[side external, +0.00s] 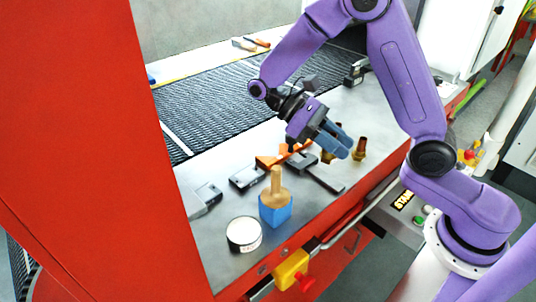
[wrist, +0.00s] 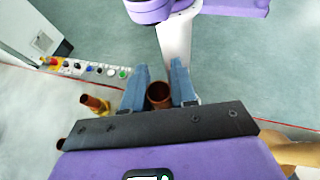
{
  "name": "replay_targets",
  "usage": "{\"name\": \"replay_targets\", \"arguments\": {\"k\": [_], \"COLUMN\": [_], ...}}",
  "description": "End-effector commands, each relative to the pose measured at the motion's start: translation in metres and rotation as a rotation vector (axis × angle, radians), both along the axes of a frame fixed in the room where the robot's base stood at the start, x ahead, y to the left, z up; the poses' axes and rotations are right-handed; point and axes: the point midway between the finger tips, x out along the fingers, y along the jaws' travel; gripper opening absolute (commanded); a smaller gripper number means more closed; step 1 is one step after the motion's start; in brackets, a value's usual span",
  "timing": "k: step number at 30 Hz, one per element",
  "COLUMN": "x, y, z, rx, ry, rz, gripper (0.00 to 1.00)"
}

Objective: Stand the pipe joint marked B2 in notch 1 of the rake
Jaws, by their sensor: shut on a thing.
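My gripper (side external: 338,142) has blue fingers and hangs above the steel worktop, tilted downward. In the wrist view, a copper-brown pipe joint (wrist: 159,95) sits between the two fingers, which are shut on it; its open round end faces the camera. Another brass-coloured joint (side external: 360,148) stands upright on the worktop just right of my gripper. A further one (side external: 327,157) shows partly below the fingers; I cannot tell whether it is the held one. No B2 mark is readable. A dark T-shaped piece (side external: 322,175) lies left of the fingers; its notches cannot be made out.
An orange piece (side external: 267,161) and a dark block (side external: 247,177) lie farther left. The black mesh belt (side external: 215,105) runs behind. The worktop's front edge is close.

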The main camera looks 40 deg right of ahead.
Motion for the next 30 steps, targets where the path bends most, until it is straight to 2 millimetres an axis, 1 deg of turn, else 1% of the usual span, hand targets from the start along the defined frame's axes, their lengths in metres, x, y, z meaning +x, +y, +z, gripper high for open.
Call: {"name": "replay_targets", "arguments": {"k": [1,5,7,11,15,19,25,27,30], "x": [-0.002,0.000,0.004,0.017,0.033,0.046,0.061,0.061,0.060], "y": [-0.003,-0.016,-0.022,-0.029,-0.029,-0.025,-0.014,-0.016,-0.016], "z": [0.003,0.010,0.017,0.033,0.052,0.068,0.091,0.075,0.061], "rx": [0.000,0.001,0.000,0.000,0.001,0.000,0.000,0.001,0.001], "ry": [0.000,-0.002,-0.003,-0.006,-0.008,-0.007,-0.007,0.008,0.005], "rz": [0.114,0.403,0.556,0.834,1.076,1.231,1.411,1.399,1.395], "gripper": [0.00,0.00,0.00,0.00,0.00,0.00,0.00,0.00,0.00]}}
